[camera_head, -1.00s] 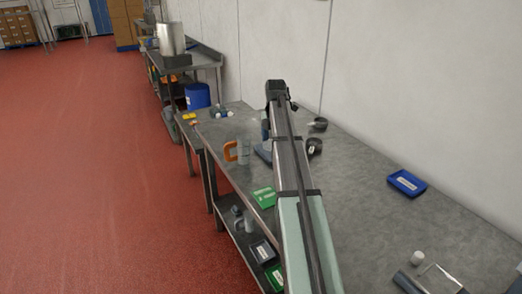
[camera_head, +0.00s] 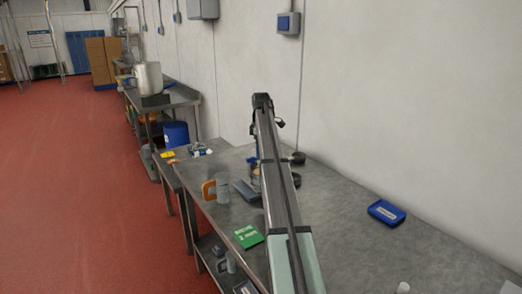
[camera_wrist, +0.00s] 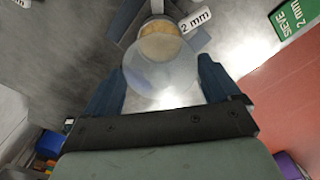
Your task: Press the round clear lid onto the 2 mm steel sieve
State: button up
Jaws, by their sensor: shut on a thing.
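In the wrist view, my gripper (camera_wrist: 160,82) is shut on the round clear lid (camera_wrist: 162,82), with one dark blue finger at each side of it. The 2 mm steel sieve (camera_wrist: 158,30) lies just beyond the lid, with a tan round area showing, and a white "2 mm" tag (camera_wrist: 195,19) sits beside it. The lid overlaps the sieve's near part in the picture. I cannot tell whether the lid touches the sieve or hangs above it. In the head view, my arm hides most of the gripper, lid and sieve.
A green "SIEVE 2 mm" sign (camera_head: 248,237) lies at the bench's left edge. A clear jug with an orange handle (camera_head: 222,189) stands beyond it. A blue tray (camera_head: 386,212) lies to the right. Dark round items (camera_head: 297,158) are near the wall. The right bench surface is largely clear.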

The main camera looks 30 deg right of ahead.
jog(key=shift+f+m, duration=0.15)
jog(key=shift+m, duration=0.15)
jog(key=shift+f, duration=3.4)
jog(key=shift+f, duration=0.55)
jog(key=o, duration=0.8)
jog(key=shift+c, duration=0.2)
jog(key=shift+r, duration=0.1)
jog(key=shift+r, duration=3.4)
jog(key=shift+r, duration=0.1)
